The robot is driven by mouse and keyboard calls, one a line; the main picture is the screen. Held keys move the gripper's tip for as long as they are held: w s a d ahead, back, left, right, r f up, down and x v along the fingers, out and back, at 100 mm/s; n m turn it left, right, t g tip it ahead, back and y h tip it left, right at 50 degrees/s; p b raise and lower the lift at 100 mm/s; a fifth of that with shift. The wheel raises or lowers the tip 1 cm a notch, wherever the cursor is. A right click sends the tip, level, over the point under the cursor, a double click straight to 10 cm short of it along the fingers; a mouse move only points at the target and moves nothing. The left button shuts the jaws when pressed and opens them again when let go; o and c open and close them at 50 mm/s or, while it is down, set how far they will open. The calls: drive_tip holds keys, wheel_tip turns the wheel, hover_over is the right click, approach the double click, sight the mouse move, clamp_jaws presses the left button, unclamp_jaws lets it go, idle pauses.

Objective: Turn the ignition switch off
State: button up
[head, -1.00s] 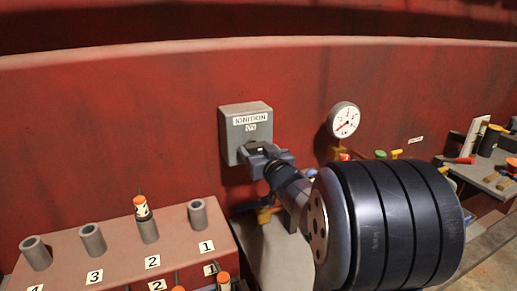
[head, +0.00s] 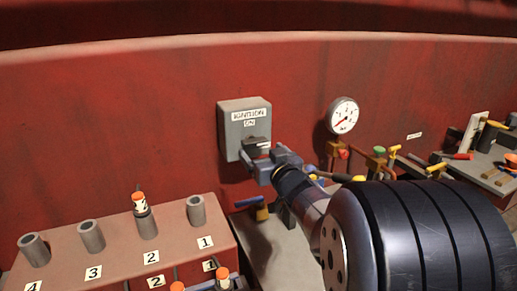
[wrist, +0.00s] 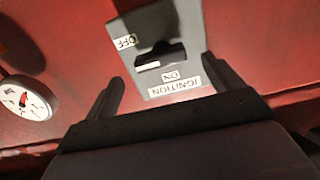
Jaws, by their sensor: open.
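The ignition switch is a grey box (head: 243,130) on the red wall, labelled IGNITION with ON below it in the head view. Its dark knob (wrist: 162,56) shows in the wrist view, with a small white mark on its lower left edge. There the OFF label (wrist: 125,41) is left of the knob and the ON label (wrist: 174,76) below it. My gripper (head: 258,164) is in front of the lower part of the box. In the wrist view my gripper (wrist: 163,72) is open, with one finger on each side of the knob's lower area. Whether a finger touches the knob I cannot tell.
A round gauge (head: 342,115) is on the wall to the right. A block with several numbered sockets (head: 120,245) stands at lower left. Valves with coloured handles (head: 378,152) and a grey bench with tools (head: 490,165) are at right. The wall above the box is clear.

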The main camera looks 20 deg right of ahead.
sight(256, 145)
drive_tip(key=s, duration=0.6)
drive_tip(key=shift+s, duration=0.2)
drive_tip(key=shift+w, duration=0.15)
drive_tip(key=w, duration=1)
drive_tip(key=shift+w, duration=0.2)
drive_tip(key=shift+w+f, duration=0.15)
drive_tip(key=shift+w, duration=0.05)
drive_tip(key=shift+n, duration=0.5)
drive_tip(key=shift+s+r, duration=0.1)
drive_tip(key=shift+r, duration=0.1)
